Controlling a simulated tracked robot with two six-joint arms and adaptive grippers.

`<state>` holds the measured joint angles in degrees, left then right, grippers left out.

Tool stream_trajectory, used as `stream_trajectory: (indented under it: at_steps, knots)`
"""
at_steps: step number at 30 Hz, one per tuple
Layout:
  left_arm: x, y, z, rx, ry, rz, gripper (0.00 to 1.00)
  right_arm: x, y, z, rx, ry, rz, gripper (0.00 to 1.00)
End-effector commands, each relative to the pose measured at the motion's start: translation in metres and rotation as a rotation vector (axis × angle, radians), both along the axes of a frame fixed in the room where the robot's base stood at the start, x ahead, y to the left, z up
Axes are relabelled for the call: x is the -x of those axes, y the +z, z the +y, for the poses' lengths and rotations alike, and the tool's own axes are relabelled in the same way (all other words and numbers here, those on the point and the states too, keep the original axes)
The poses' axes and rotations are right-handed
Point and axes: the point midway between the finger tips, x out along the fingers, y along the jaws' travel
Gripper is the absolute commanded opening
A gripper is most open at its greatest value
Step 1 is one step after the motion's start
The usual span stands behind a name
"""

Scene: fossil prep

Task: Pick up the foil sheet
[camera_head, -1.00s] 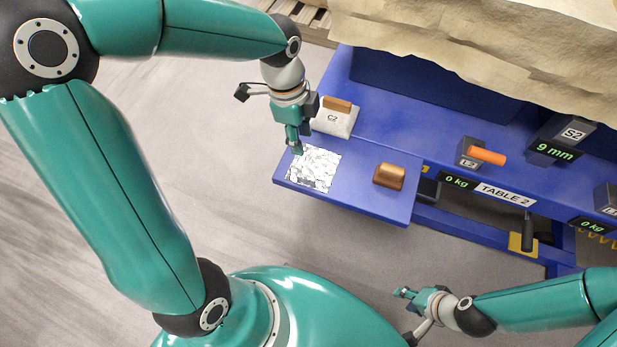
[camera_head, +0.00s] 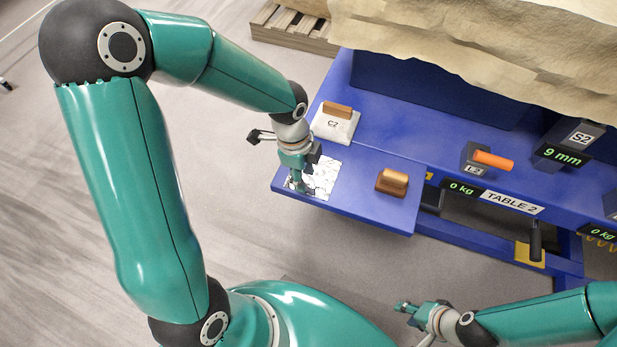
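The foil sheet (camera_head: 322,176) is a crinkled silver square lying flat on the left part of the blue shelf. My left gripper (camera_head: 300,188) points down over the left side of the foil, its fingertips at or just above it. The gripper and wrist hide the foil's left part. I cannot tell whether the fingers touch the foil or how far apart they are. My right gripper (camera_head: 404,307) is at the bottom, away from the table and over the floor. Its finger opening is too small to tell.
A brown block (camera_head: 391,182) sits on the shelf (camera_head: 355,208) right of the foil. An orange cylinder (camera_head: 494,160) lies on a dark holder farther right. The shelf between foil and brown block is clear.

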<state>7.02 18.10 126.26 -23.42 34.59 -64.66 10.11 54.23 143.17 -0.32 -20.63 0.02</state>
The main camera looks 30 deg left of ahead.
Motion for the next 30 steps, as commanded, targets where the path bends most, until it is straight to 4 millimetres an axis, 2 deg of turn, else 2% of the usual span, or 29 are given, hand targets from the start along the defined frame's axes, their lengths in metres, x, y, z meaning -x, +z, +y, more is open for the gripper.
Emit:
stream_trajectory:
  at_steps: [1,6,16,23,30]
  knots:
    - [0.002,-0.011,-0.002,0.001,0.0,0.004,0.4,0.0,-0.005,0.0,0.0,0.0,0.0,0.4]
    - [0.002,-0.033,-0.006,0.001,0.001,0.003,0.4,0.0,-0.012,0.0,0.0,0.0,0.0,0.4]
    - [0.002,-0.038,-0.007,0.001,0.002,0.001,0.4,0.0,-0.012,0.0,0.0,0.0,0.0,0.4]
    - [0.002,-0.038,-0.006,0.001,0.003,0.001,0.01,0.0,-0.012,0.0,0.0,0.0,0.0,0.4]
    - [0.002,-0.038,-0.006,0.001,0.003,0.0,0.0,0.0,-0.012,0.0,0.0,0.0,0.0,0.4]
